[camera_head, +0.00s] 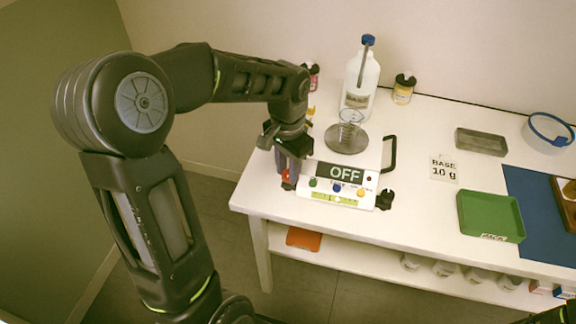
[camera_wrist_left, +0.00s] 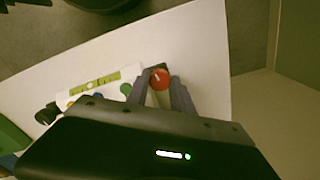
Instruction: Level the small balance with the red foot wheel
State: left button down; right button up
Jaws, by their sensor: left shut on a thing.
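The small balance (camera_head: 363,184) is a white box near the table's front edge, its display reading OFF. A yellow-green level strip (camera_head: 318,195) runs along its front; it also shows in the wrist view (camera_wrist_left: 105,81). I cannot read the bubble's exact position. The red foot wheel (camera_head: 286,186) is at the balance's left front corner; the wrist view shows its red top with a pale mark (camera_wrist_left: 160,78). My left gripper (camera_head: 288,179) points down there, its fingers shut on the wheel from both sides. A black foot (camera_head: 385,199) is at the right corner. My right gripper is out of view.
A glass beaker (camera_head: 349,127) stands on the round grey pan (camera_head: 337,145) behind the display. A white bottle with blue cap (camera_head: 360,82) and a small jar (camera_head: 403,90) stand at the back. A green tray (camera_head: 490,216) and a "BASE 10 g" card (camera_head: 444,169) lie to the right.

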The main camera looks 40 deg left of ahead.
pick_arm(q)
jog(key=m+p, duration=0.1)
jog(key=m, duration=0.2)
jog(key=shift+r+m, duration=0.1)
jog(key=shift+m, duration=0.2)
jog(key=shift+m+p, duration=0.5)
jog(key=shift+m, duration=1.3)
jog(key=c, duration=1.4)
grip_release()
notch_tip(320, 180, up, 8)
jog(key=shift+f, duration=0.15)
